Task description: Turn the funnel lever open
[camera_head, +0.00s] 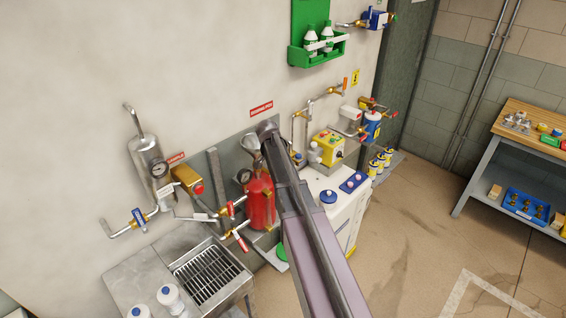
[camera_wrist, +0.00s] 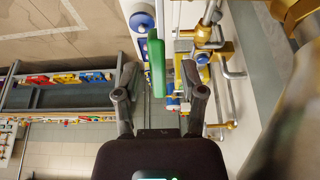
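In the wrist view my gripper (camera_wrist: 160,88) is open, with its two dark fingers spread wide. A flat green bar (camera_wrist: 155,66), like a lever handle, stands upright in the picture between and beyond the fingertips. I cannot tell how far away it is, and nothing is gripped. In the head view a grey funnel-like cone (camera_head: 251,143) sits above a red tank (camera_head: 260,200) with a gauge. My arm crosses in front of the tank's right side, and its end is by the funnel. The gripper fingers and the green bar cannot be made out there.
Red-handled valves (camera_head: 239,207) and a brass box (camera_head: 187,179) are left of the tank. A white counter (camera_head: 340,212) with a yellow control box (camera_head: 326,148) lies right of my arm. A sink grate (camera_head: 206,275) is below. Open floor (camera_head: 420,230) lies to the right.

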